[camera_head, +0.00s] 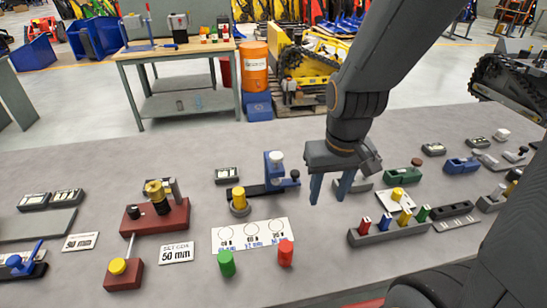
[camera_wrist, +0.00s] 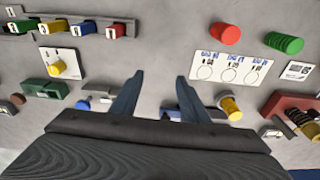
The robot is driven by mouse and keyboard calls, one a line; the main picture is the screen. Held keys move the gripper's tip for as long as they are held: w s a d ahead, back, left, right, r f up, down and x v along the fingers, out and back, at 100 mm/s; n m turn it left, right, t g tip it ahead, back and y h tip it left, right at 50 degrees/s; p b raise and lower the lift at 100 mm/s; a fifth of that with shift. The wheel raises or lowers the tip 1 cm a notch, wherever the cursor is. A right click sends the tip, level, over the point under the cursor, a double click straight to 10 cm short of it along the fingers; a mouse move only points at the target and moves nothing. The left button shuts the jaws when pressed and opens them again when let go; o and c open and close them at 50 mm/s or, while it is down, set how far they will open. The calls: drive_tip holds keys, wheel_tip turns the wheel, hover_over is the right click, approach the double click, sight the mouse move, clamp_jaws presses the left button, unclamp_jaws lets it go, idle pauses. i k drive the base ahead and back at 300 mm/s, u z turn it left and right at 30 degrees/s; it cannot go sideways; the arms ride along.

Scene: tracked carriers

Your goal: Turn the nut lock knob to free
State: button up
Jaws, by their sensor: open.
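My gripper (camera_head: 328,199) is open and empty above the middle of the grey table, fingers pointing down. In the wrist view its two fingers (camera_wrist: 160,76) are apart with bare table between them. No knob is legibly marked as the nut lock knob. A red fixture (camera_head: 172,226) on the left carries a brass round nut-like part (camera_head: 154,189) and a black knob (camera_head: 133,211). A rod joins it to a smaller red block with a yellow knob (camera_head: 118,266). The red fixture shows at the right edge of the wrist view (camera_wrist: 290,103), partly cut off. My gripper is well to its right.
A blue clamp-like fixture (camera_head: 273,168) and a yellow cylinder (camera_head: 239,198) stand between. A white card (camera_head: 251,236), green cylinder (camera_head: 226,263) and red cylinder (camera_head: 285,252) lie in front. A "50 mm" card (camera_head: 176,253) is beside the red fixture. A grey rack (camera_head: 375,236) holds coloured pieces.

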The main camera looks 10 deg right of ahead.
sight(133, 211)
drive_tip(key=z, duration=0.05)
drive_tip(key=k, duration=0.6)
drive_tip(key=u, duration=1.2)
drive_tip(key=i, duration=0.5)
drive_tip(key=z, duration=0.05)
